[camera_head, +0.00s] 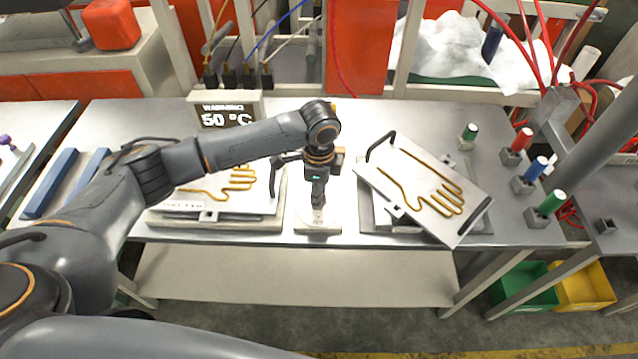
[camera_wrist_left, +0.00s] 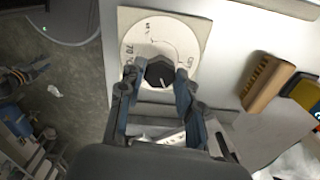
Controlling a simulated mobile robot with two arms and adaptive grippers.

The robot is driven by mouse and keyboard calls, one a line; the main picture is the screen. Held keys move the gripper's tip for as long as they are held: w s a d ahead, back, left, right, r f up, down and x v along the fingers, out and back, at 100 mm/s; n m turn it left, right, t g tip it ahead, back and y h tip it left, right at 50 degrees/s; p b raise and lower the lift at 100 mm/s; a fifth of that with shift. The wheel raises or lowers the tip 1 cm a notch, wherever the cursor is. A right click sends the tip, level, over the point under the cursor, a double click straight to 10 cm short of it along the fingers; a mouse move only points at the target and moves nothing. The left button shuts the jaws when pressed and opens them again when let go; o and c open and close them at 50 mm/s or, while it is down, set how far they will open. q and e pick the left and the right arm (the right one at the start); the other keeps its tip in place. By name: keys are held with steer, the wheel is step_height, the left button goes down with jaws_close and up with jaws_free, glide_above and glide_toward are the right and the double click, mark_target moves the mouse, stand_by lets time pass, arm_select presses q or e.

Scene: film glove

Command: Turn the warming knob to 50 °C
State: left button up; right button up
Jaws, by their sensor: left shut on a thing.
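The warming display (camera_head: 226,112) stands at the back of the metal table and reads 50 °C. My left gripper (camera_head: 318,203) points straight down over a pale dial plate (camera_head: 318,229) at the table's front edge. In the left wrist view, the dark knob (camera_wrist_left: 159,72) sits on a round white dial (camera_wrist_left: 135,42) with printed numbers, 70 among them. A light pointer line shows on the knob. The fingers of my left gripper (camera_wrist_left: 156,88) are shut on the knob from both sides. In the head view the gripper hides the knob. My right gripper is not in view.
A glove-shaped plate (camera_head: 205,198) lies left of the dial, and a tilted one (camera_head: 425,190) lies right. Several colored cylinders (camera_head: 551,203) stand in holders at the right. Green (camera_head: 524,288) and yellow bins (camera_head: 583,287) stand on the floor.

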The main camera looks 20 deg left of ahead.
arm_select(q)
steer(key=o, duration=1.2)
steer(key=shift+c, duration=0.2)
steer(key=shift+r, duration=0.1)
step_height(320, 180, up, 12)
steer(key=shift+d+f, duration=0.1)
steer(key=shift+f, duration=0.1)
